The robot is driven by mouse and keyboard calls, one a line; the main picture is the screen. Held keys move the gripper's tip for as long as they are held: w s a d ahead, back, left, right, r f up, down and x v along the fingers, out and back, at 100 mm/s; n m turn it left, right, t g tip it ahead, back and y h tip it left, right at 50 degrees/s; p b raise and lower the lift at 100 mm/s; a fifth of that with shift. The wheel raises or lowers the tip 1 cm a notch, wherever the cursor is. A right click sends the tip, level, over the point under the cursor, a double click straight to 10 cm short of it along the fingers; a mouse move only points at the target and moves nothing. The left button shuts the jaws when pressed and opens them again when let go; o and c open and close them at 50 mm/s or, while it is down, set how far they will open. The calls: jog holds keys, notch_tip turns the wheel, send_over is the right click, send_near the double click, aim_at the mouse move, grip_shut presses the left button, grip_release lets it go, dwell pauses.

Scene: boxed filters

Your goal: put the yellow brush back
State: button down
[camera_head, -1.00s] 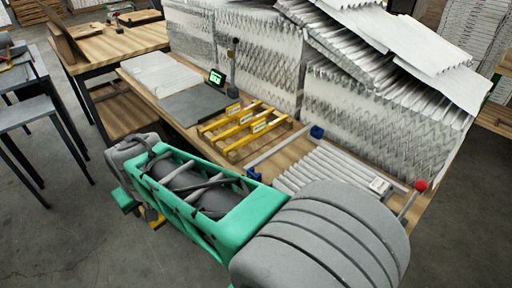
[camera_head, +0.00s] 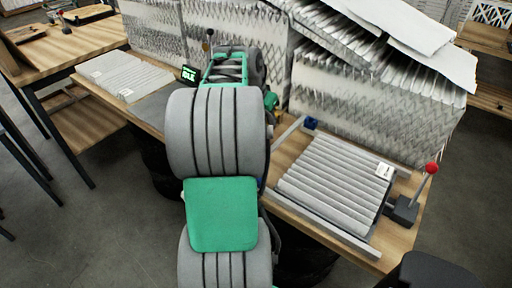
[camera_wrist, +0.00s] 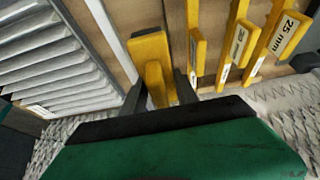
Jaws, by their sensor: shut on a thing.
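In the wrist view my gripper (camera_wrist: 160,80) is shut on the yellow brush (camera_wrist: 152,56). Its two dark fingers press on either side of the yellow part, and its lower end is hidden by my gripper body. To its right, several yellow bars with white labels lie side by side; the nearest one (camera_wrist: 197,52) is apart from the brush, and the rightmost one (camera_wrist: 277,42) reads 25 mm. Whether the brush touches the table is unclear. In the head view my arm hides the gripper, brush and yellow bars.
A pleated filter (camera_head: 335,185) lies in a frame on the wooden table (camera_head: 290,145), with a red-knobbed lever (camera_head: 431,168) at its right. Stacked filters (camera_head: 365,110) rise along the back. A small display (camera_head: 189,75) and light flat panels (camera_head: 122,75) are at the left.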

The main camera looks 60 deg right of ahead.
notch_tip(320, 180, down, 10)
jog(key=shift+s+r+p, duration=0.15)
jog(key=shift+p, duration=0.55)
jog(key=c, duration=1.4)
grip_release()
jog(key=shift+f, duration=0.25)
jog(key=shift+o, duration=1)
jog(key=shift+r, duration=0.1)
